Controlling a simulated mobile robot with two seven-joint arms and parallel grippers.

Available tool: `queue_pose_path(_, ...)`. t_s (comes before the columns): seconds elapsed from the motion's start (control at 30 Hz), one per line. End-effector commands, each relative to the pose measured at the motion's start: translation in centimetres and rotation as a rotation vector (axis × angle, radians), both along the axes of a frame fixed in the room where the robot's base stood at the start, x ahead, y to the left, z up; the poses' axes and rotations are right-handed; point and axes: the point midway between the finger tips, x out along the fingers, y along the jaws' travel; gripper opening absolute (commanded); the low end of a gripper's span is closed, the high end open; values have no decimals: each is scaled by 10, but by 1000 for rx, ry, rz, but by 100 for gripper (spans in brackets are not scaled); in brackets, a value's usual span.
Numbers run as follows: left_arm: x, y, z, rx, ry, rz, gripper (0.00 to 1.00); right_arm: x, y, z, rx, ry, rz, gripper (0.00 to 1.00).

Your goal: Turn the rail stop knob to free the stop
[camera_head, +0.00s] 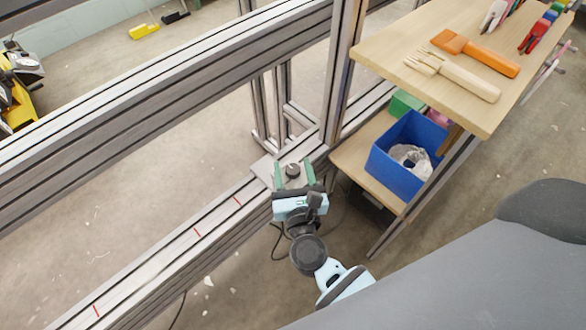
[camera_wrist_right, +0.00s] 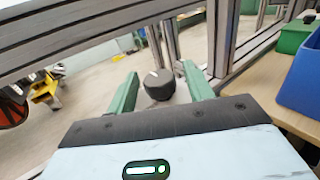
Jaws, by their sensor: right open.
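The rail stop knob (camera_head: 292,170) is a round black knob with a pale mark on its rim. It sits on a grey plate, the rail stop (camera_head: 263,171), on the aluminium rail (camera_head: 217,218). My right gripper (camera_head: 293,176) is open, with its green fingers on either side of the knob. In the right wrist view the knob (camera_wrist_right: 159,86) lies between the two fingers, with gaps visible on both sides. The knob's lower part is partly hidden. My left gripper is not in view.
A wooden shelf unit (camera_head: 400,65) stands to the right, with brushes on top and a blue bin (camera_head: 378,172) and green box (camera_head: 402,103) below. Aluminium posts (camera_head: 342,75) rise behind the stop. The rail to the left is clear, with red marks.

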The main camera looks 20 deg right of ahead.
Motion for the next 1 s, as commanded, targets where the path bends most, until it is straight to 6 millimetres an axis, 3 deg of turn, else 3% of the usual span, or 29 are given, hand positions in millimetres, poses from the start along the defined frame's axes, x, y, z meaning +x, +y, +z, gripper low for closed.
queue_pose_path(0.23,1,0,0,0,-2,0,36,1,0,0,0,0,0,52)
queue_pose_path(0.57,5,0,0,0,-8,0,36,1,0,0,0,0,0,10)
queue_pose_path(1.0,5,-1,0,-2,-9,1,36,0,-1,-1,-2,1,96,8)
